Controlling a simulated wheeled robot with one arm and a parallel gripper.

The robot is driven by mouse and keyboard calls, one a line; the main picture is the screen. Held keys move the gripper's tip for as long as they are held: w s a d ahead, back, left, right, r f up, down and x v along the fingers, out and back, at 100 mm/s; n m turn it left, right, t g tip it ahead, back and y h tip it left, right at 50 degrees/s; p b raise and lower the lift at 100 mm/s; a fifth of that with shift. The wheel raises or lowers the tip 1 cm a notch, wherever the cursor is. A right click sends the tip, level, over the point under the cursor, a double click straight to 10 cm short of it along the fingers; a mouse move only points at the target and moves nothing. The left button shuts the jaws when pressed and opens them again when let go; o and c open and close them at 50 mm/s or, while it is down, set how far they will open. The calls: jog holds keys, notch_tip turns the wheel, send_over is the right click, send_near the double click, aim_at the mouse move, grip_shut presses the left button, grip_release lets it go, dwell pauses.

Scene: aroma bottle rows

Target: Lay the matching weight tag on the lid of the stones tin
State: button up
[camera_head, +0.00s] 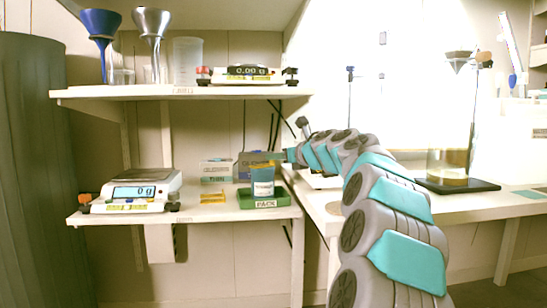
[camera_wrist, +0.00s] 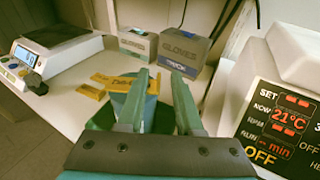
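My gripper (camera_wrist: 161,73) is open in the wrist view, with nothing visible between its fingers. In the head view my gripper (camera_head: 287,156) is just above and right of a green tray (camera_head: 264,203) marked PACK. A blue container (camera_head: 263,184) with a pale label stands in the tray, and a yellow piece shows at its top. In the wrist view the container (camera_wrist: 122,104) is partly hidden by my left finger. Yellow tags (camera_head: 212,198) lie on the shelf left of the tray; they also show in the wrist view (camera_wrist: 90,91). I cannot identify the stones tin or read the tags.
A scale (camera_head: 135,195) reading 0 g stands at the shelf's left. Two glove boxes (camera_wrist: 138,42) (camera_wrist: 186,50) stand at the back. A control panel (camera_wrist: 280,125) showing 21°C is close on the right. An upper shelf (camera_head: 180,92) holds funnels and another scale.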

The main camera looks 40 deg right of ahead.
jog(key=v, duration=0.9)
jog(key=shift+s, duration=0.25)
